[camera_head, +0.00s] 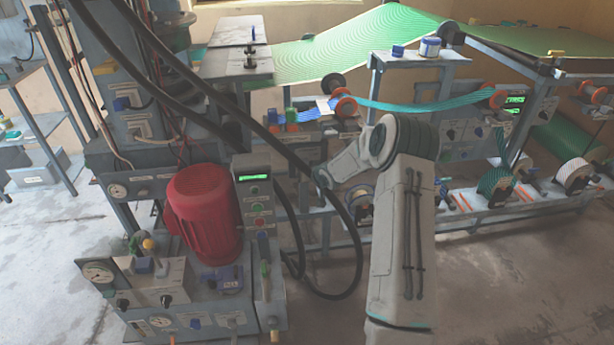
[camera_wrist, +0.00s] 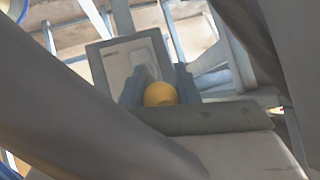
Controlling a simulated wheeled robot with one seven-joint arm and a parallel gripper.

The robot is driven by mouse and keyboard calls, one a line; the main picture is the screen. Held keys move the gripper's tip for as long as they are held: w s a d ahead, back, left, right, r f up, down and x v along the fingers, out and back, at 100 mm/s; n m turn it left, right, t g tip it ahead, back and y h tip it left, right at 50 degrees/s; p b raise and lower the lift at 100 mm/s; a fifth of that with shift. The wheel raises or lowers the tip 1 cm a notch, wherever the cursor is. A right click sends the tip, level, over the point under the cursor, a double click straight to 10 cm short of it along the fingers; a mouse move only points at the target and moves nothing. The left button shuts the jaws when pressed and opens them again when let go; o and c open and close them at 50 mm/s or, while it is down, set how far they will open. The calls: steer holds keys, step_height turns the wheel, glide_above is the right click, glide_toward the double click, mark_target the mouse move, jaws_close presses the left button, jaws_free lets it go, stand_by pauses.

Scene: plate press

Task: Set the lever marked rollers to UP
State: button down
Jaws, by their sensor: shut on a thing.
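In the wrist view a lever with a round yellow knob (camera_wrist: 160,94) stands in front of a pale plate in a grey frame (camera_wrist: 122,58). My gripper (camera_wrist: 158,88) has one grey finger on each side of the knob and is shut on it. No marking on the plate is readable, so I cannot tell the lever's name or setting. In the head view my arm reaches left towards the frame of the machine, and the wrist end is near the black hoses. The knob and my fingertips cannot be made out there.
Thick black hoses (camera_head: 268,135) hang close to my arm. A red motor (camera_head: 203,213) stands on the press unit at left. Reels and a teal ribbon (camera_head: 420,104) run along the machine behind. The floor (camera_head: 500,290) at front right is clear.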

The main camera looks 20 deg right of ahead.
steer(key=shift+w+r, duration=0.3)
steer(key=shift+r, duration=0.25)
steer(key=c, duration=1.1)
jaws_free()
steer(key=shift+s+f, duration=0.15)
steer(key=shift+s, duration=0.1)
steer(key=p+v, duration=0.1)
steer(key=v, duration=1.2)
steer(key=shift+s, duration=0.25)
steer(key=shift+r, duration=0.25)
